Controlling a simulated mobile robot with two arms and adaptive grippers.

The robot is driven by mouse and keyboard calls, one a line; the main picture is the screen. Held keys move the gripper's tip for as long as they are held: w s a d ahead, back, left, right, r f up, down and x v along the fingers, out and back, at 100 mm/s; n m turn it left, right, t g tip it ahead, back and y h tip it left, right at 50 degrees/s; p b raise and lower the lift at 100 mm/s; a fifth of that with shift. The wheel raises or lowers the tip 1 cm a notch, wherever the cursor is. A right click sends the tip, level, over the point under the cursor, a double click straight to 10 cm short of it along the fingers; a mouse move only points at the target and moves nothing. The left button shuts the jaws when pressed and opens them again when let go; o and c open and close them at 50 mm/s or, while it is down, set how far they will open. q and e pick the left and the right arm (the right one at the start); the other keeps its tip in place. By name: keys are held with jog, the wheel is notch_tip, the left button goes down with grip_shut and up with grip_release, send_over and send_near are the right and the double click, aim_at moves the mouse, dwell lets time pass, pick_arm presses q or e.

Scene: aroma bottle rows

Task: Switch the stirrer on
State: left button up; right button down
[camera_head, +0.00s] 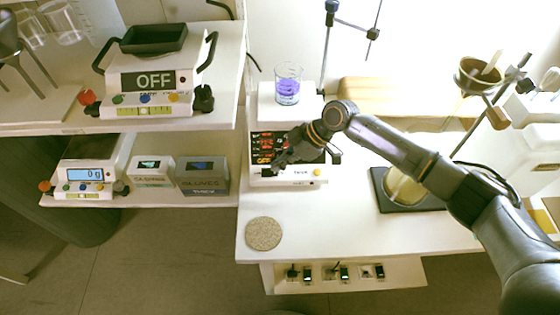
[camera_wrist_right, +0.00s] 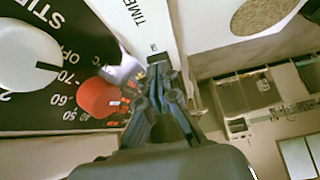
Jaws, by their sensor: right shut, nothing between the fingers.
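The stirrer (camera_head: 312,174) is a white-edged device with a black front panel carrying red markings, and a beaker of purple liquid (camera_head: 288,84) stands on its white top. My right gripper (camera_head: 277,165) is in front of this panel and partly hides it. In the right wrist view, the panel (camera_wrist_right: 100,35) shows a white knob (camera_wrist_right: 25,55) beside "STIR" lettering and a red knob (camera_wrist_right: 98,97) beside a number scale. The right gripper (camera_wrist_right: 158,72) is shut and empty, its tips close to the red knob and a white strip marked "TIME". I cannot tell whether it touches.
A round cork mat (camera_head: 263,233) lies on the white bench, whose front left is otherwise clear. A balance reading "OFF" (camera_head: 150,82), a scale reading 0 g (camera_head: 85,174) and boxes (camera_head: 202,174) stand on shelves at left.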

jog(key=shift+d+f+y+b, duration=0.1)
jog(key=shift+f+y+b, duration=0.2)
jog(key=shift+f+b, duration=0.6)
jog(key=shift+r, duration=0.55)
jog(key=shift+r+p, duration=0.4)
jog(key=shift+r, duration=0.4)
